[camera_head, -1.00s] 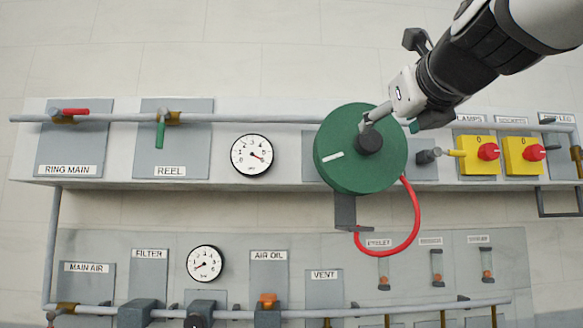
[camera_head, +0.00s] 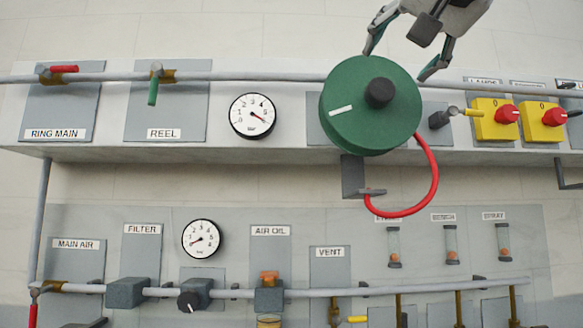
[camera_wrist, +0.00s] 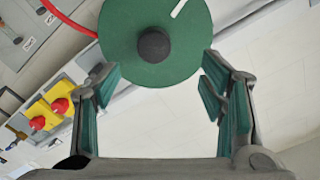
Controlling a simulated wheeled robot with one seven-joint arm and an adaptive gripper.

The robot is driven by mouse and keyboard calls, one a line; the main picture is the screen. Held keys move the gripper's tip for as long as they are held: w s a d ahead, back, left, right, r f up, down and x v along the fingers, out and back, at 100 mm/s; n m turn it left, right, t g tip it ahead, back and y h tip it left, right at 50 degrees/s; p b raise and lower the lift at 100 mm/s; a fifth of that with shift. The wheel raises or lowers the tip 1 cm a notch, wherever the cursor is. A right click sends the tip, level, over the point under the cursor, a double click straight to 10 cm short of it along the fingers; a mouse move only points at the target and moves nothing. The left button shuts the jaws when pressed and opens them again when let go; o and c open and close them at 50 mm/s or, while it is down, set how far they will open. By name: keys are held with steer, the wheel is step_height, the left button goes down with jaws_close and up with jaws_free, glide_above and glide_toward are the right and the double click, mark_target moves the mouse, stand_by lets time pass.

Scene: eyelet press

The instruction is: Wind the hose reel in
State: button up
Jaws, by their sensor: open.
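The green hose reel (camera_head: 352,118) is mounted on the panel, with a dark knob (camera_head: 379,92) on its face and a white mark at its left. A red hose (camera_head: 436,180) hangs from its lower right and loops back to a grey bracket under it. My gripper (camera_head: 404,60) is at the reel's upper edge with its fingers spread. In the wrist view the gripper (camera_wrist: 163,92) is open and empty. The reel (camera_wrist: 185,62) and its knob (camera_wrist: 154,45) lie beyond the fingertips, with the knob roughly centred between them.
A grey pipe (camera_head: 290,76) runs behind the reel. A green-handled REEL valve (camera_head: 153,90), red-handled RING MAIN valve (camera_head: 63,69) and gauge (camera_head: 253,116) are left. Yellow switches (camera_head: 497,118) with red knobs are right. More valves line the lower pipe (camera_head: 225,293).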

mark_target(383, 89)
steer(key=w+n, duration=0.1)
steer(key=w, duration=0.3)
steer(key=w+n, duration=0.2)
steer(key=w, duration=0.2)
steer(key=w+d+n+p, duration=0.1)
steer(key=w+n, duration=0.1)
steer(key=w, duration=0.3)
steer(key=shift+w+d+h, duration=0.1)
steer(key=shift+h, duration=0.2)
jaws_close()
